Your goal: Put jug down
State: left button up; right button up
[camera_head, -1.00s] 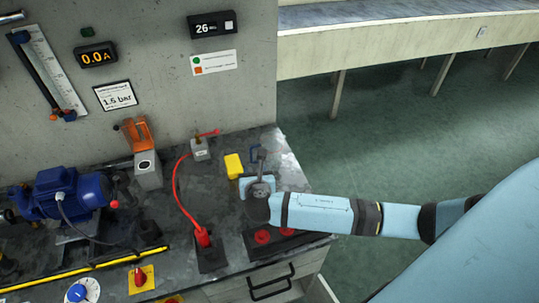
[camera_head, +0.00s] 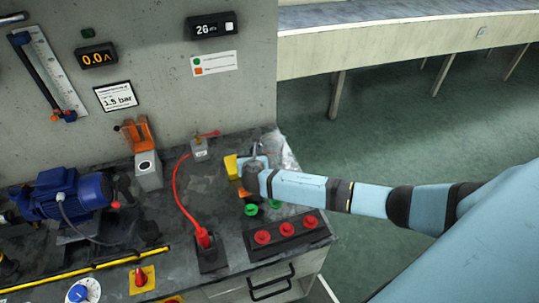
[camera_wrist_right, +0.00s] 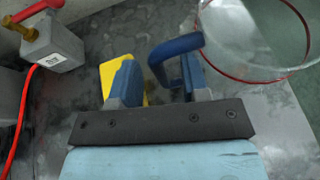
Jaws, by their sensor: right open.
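The jug (camera_wrist_right: 255,45) is clear, with a red line round it and a blue handle (camera_wrist_right: 176,46). In the right wrist view it is at the upper right, cut by the frame edge. It appears faintly in the head view (camera_head: 287,154), at the back right of the bench. My right gripper (camera_wrist_right: 157,82) is open, its two blue fingers apart, with part of the handle between or just beyond them. I cannot tell whether they touch it. In the head view my right gripper (camera_head: 254,160) is partly hidden by its own wrist. My left gripper is not in view.
A yellow block (camera_head: 231,166) stands close beside the left finger. A grey valve block with a red lever (camera_head: 200,147) and a red hose (camera_head: 175,195) are further left. Red knobs (camera_head: 286,230) sit on a dark panel in front. The bench's right edge is near.

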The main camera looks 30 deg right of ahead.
grip_shut()
jog(key=shift+r, duration=0.1)
